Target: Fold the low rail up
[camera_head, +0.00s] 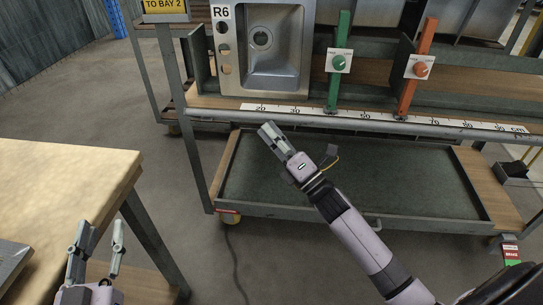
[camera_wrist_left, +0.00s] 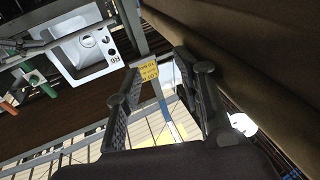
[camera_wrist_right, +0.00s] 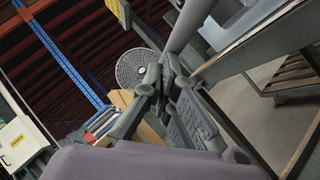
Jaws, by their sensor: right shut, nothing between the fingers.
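The rack (camera_head: 187,150) stands ahead with a grey tubular rail (camera_head: 450,130) along its front, just under the centimetre scale. A lower grey front edge (camera_head: 400,224) borders the bottom tray. I cannot tell for certain which of these is the low rail. My right gripper (camera_head: 268,130) is shut and empty. Its tips appear just below the tubular rail, at the left part of the rack; I cannot tell whether they touch it. It also shows in the right wrist view (camera_wrist_right: 166,82), close to a pale grey bar (camera_wrist_right: 190,25). My left gripper (camera_head: 99,235) is open and empty, beside the wooden table.
A steel sink (camera_head: 285,75) marked R6 stands on the rack. A green upright lever (camera_head: 338,90) and an orange one (camera_head: 411,95) stand to its right. The wooden table (camera_head: 60,185) is at the left. Bare floor lies between table and rack.

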